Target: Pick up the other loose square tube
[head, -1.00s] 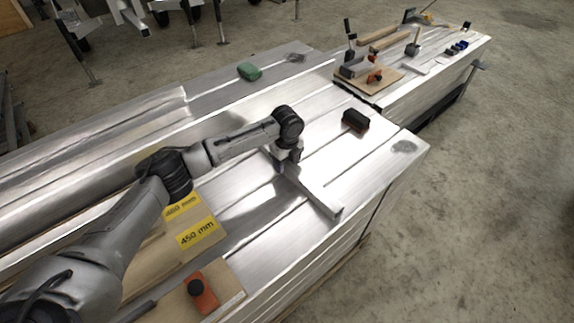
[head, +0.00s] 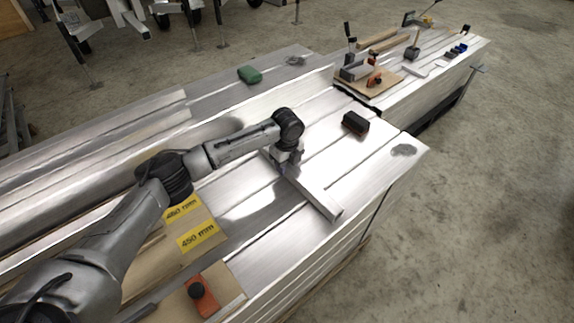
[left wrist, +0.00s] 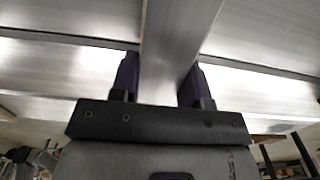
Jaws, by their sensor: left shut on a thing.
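A loose square tube (head: 318,197) lies across the aluminium stack top in the head view, its open end towards the front edge. My left gripper (head: 285,172) points down at the tube's far part. In the left wrist view the tube (left wrist: 168,50) runs between the two dark fingers, and my left gripper (left wrist: 160,82) is shut on it. I cannot tell whether the tube is lifted clear of the surface. My right gripper is not in view.
Yellow labels, one reading 450 mm (head: 197,236), sit on a wooden board near my arm. An orange clamp-like block (head: 203,297) is at the front. A black block (head: 355,123) lies to the right. A green item (head: 249,75) is behind. Tools stand on the far stack (head: 440,80).

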